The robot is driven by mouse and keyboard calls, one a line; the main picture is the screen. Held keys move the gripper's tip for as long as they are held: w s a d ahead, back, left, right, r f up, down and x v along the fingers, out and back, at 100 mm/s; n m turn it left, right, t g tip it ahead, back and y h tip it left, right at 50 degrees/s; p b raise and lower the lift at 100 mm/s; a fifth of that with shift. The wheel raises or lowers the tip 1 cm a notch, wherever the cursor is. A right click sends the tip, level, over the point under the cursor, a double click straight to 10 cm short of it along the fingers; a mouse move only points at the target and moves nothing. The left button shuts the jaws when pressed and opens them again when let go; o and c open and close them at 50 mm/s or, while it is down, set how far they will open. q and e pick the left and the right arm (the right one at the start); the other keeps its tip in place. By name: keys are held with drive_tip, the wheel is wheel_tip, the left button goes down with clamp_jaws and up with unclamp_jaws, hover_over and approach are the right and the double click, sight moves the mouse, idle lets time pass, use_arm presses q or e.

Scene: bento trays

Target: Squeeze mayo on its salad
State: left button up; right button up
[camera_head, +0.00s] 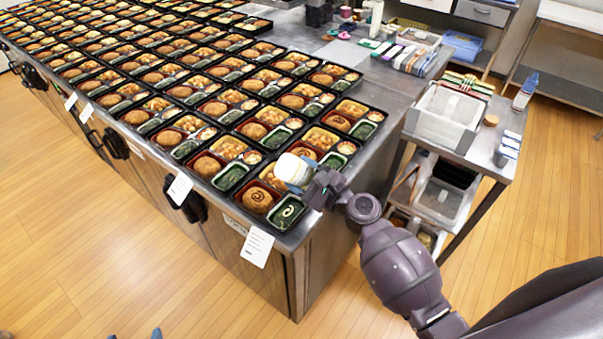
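My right gripper (309,184) appears shut on a white bottle (291,168), apparently the mayo, held tilted over the nearest corner of the bento rows. The nearest bento tray (243,205) has a brown patty (257,198) with a dark swirl. Its green salad (288,211) carries a white squiggle and lies just below the bottle and gripper. The bottle hides part of the trays behind it, and its nozzle cannot be made out. Bluish-grey tips (156,333) at the bottom edge may be my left gripper, mostly out of frame.
Many filled bento trays stand in tight rows on the steel counter (330,205). White paper tags (256,247) hang at its front. To the right, a cart (503,170) holds a white bin (446,115) and a blue-capped bottle (525,92). The wooden floor in front is clear.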

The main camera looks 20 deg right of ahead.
sight(308, 169)
drive_tip(key=shift+r, duration=0.1)
wheel_tip(308, 169, up, 3)
drive_tip(key=p, duration=0.2)
drive_tip(key=shift+p, duration=0.4)
drive_tip(key=shift+r+p, duration=0.3)
drive_tip(key=shift+r, duration=1.65)
